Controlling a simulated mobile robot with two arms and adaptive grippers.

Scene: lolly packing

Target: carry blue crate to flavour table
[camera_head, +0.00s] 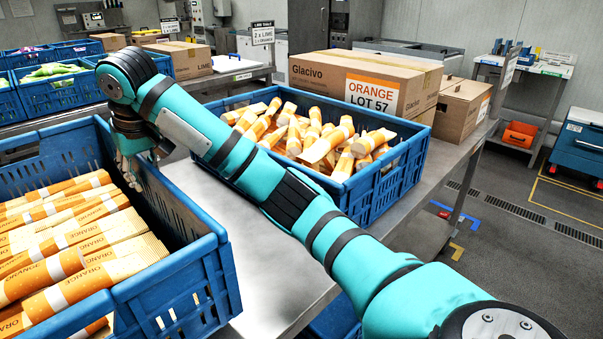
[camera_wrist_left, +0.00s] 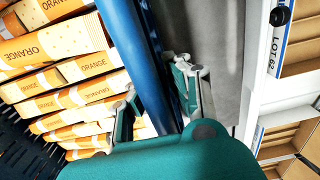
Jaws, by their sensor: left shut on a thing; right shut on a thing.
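The near blue crate (camera_head: 190,292) is at the left front of the head view, filled with rows of orange-labelled lolly packs (camera_head: 70,235). My right arm reaches across the picture, and my right gripper (camera_head: 132,165) is shut on the crate's far rim; its fingertips are partly hidden. In the left wrist view my left gripper (camera_wrist_left: 158,88) has one finger on each side of the blue crate wall (camera_wrist_left: 143,45), shut on it. Packs lie on the left of that wall. My left gripper is outside the head view. The crate's underside is hidden.
A steel table (camera_head: 270,268) lies beside the crate, carrying another blue crate (camera_head: 385,185) of loose orange packs and a carton labelled ORANGE LOT 57 (camera_head: 320,85). More blue crates (camera_head: 50,95) stand at the back left. Open floor (camera_head: 540,250) lies at the right.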

